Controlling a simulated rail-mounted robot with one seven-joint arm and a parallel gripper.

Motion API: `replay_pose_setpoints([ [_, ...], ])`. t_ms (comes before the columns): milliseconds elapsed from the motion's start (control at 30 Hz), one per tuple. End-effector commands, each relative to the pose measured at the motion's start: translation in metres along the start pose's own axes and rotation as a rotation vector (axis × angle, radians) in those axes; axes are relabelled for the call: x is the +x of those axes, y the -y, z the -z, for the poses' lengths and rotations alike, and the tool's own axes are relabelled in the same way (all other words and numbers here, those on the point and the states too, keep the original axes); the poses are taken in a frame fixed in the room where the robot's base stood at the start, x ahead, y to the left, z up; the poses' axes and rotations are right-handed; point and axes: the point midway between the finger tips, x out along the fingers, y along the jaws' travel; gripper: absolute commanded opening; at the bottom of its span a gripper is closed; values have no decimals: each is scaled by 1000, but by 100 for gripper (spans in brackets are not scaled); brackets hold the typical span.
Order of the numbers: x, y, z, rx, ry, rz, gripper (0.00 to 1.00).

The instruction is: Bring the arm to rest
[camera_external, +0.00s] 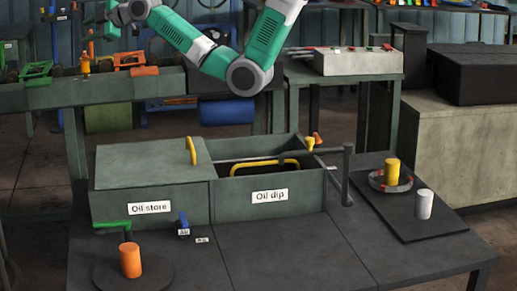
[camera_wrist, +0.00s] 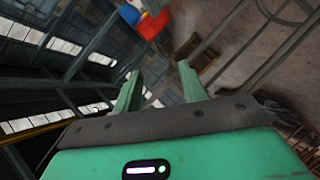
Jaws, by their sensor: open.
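My green arm (camera_external: 179,32) is raised at the top of the external view, bent at a grey joint, above and behind the workbench (camera_external: 270,254). My gripper (camera_wrist: 158,80) shows in the wrist view with its two green fingers apart and nothing between them. In the external view it is at the upper left edge of the arm, small and hard to make out against the background. It is well clear of the bench and touches nothing that I can see. The wrist view looks out on the workshop, tilted, with windows and roof beams.
The bench bears a closed Oil store box (camera_external: 145,167), an open Oil dip box (camera_external: 316,190) with a yellow handle, an orange cylinder (camera_external: 130,260), a yellow cylinder (camera_external: 391,172) and a white cylinder (camera_external: 424,204). A control box (camera_external: 355,63) stands behind. The bench front is mostly clear.

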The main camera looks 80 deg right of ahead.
Motion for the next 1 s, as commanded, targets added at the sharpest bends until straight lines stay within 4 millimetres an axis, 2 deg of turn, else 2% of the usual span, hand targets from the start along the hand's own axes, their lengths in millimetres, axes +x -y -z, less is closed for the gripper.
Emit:
replay_pose_setpoints([
  [33, -20, -31, 29, 84, -64, -74, 42],
  [100, -53, -72, 65, 226, -165, -169, 42],
  [167, -87, -105, 93, 350, -263, -239, 42],
  [200, -112, -125, 111, 431, -336, -281, 42],
  [267, -154, -153, 135, 555, -452, -334, 42],
  [300, -183, -169, 149, 636, -536, -362, 42],
  [367, -230, -191, 166, 757, -668, -394, 42],
  [400, -264, -204, 176, 836, -764, -409, 42],
  [467, -315, -220, 186, 951, -911, -417, 42],
  [500, -332, -256, 207, 971, -925, -412, 42],
  [600, -349, -306, 236, 971, -913, -405, 42],
  [700, -365, -345, 260, 975, -913, -400, 42],
  [800, -376, -374, 278, 979, -913, -396, 42],
  [900, -383, -390, 288, 981, -913, -393, 42],
  [1000, -385, -396, 292, 982, -913, -392, 42],
])
